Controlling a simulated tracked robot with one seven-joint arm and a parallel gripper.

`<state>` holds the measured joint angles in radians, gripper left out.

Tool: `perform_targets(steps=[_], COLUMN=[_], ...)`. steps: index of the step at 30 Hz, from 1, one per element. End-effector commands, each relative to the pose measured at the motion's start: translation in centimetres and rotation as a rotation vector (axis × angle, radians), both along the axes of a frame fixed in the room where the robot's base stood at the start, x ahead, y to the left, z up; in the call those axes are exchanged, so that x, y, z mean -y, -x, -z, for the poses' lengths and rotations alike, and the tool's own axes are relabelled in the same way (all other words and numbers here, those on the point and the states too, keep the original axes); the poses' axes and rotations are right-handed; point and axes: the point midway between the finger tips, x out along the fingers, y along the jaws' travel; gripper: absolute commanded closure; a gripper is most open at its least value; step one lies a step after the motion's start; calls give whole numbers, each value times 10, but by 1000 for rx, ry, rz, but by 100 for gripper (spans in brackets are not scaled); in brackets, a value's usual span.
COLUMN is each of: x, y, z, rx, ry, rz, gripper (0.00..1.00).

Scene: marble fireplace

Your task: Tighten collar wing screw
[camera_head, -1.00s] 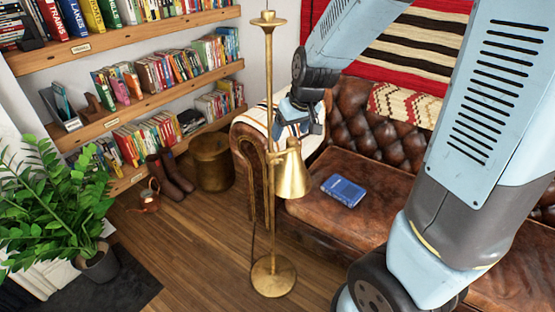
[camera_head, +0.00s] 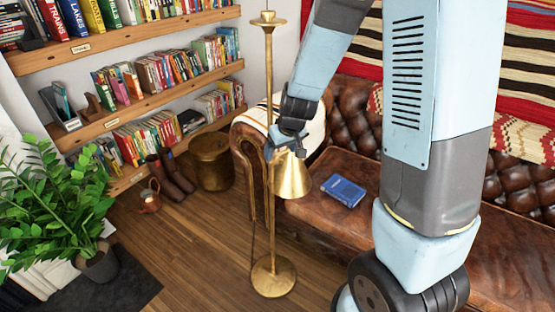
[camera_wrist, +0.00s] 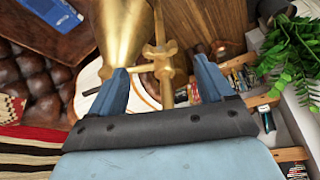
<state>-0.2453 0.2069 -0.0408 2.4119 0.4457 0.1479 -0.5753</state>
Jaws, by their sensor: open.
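The brass floor lamp (camera_head: 269,90) stands upright on a round base, with a cone shade (camera_head: 291,178) hanging at its right side. In the wrist view a brass wing screw (camera_wrist: 160,56) on the lamp's collar shows close up, with the shade (camera_wrist: 124,28) above and left of it. My gripper (camera_wrist: 162,66) is open, one blue finger on each side of the wing screw, with visible gaps. In the head view my gripper (camera_head: 287,140) is at the collar just above the shade and hides the wing screw.
A brown leather sofa (camera_head: 325,230) with a blue book (camera_head: 344,190) stands right behind the lamp. Bookshelves (camera_head: 130,104) fill the back left. A potted plant (camera_head: 60,215) stands at the left. Wooden floor (camera_head: 205,255) is clear left of the lamp base.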

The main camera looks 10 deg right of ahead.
Motion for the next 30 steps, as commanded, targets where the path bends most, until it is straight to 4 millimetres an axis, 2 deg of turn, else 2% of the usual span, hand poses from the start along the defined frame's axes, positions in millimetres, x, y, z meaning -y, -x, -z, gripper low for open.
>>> perform_targets(steps=[7,15,28,30], x=[-3,-7,-8,-8], y=[-11,-19,-21,-21], z=[29,49,54,54], rx=[-3,-1,0,0], ry=[0,0,0,0], rz=[2,1,0,0], gripper=[19,19,19,24])
